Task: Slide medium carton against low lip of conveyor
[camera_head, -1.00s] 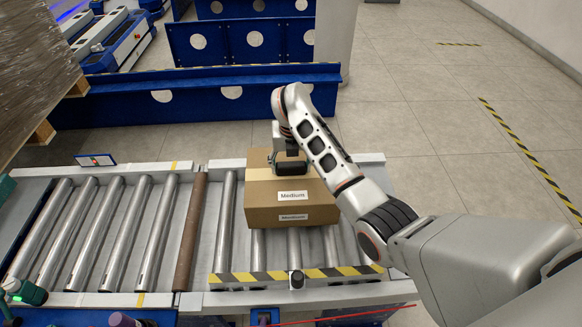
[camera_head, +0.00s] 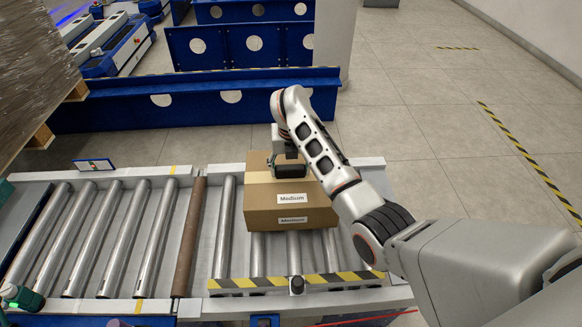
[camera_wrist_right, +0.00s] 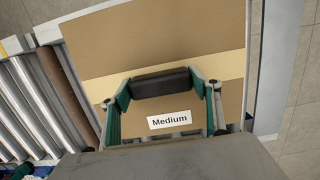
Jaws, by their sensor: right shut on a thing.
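The medium carton (camera_head: 290,212) is a brown box with tan tape and "Medium" labels on its top and near side. It sits on the right-hand rollers of the conveyor (camera_head: 150,180). The low lip (camera_head: 296,282) is a yellow-and-black striped strip along the near edge; bare rollers show between it and the carton. My right gripper (camera_head: 290,171) is at the carton's top, shut on it. My left gripper is not in view.
A brown roller (camera_head: 190,237) crosses the conveyor left of the carton. A teal device with a green light (camera_head: 22,297) is at the lower left. A blue barrier (camera_head: 200,100) stands behind the conveyor. The floor on the right is open.

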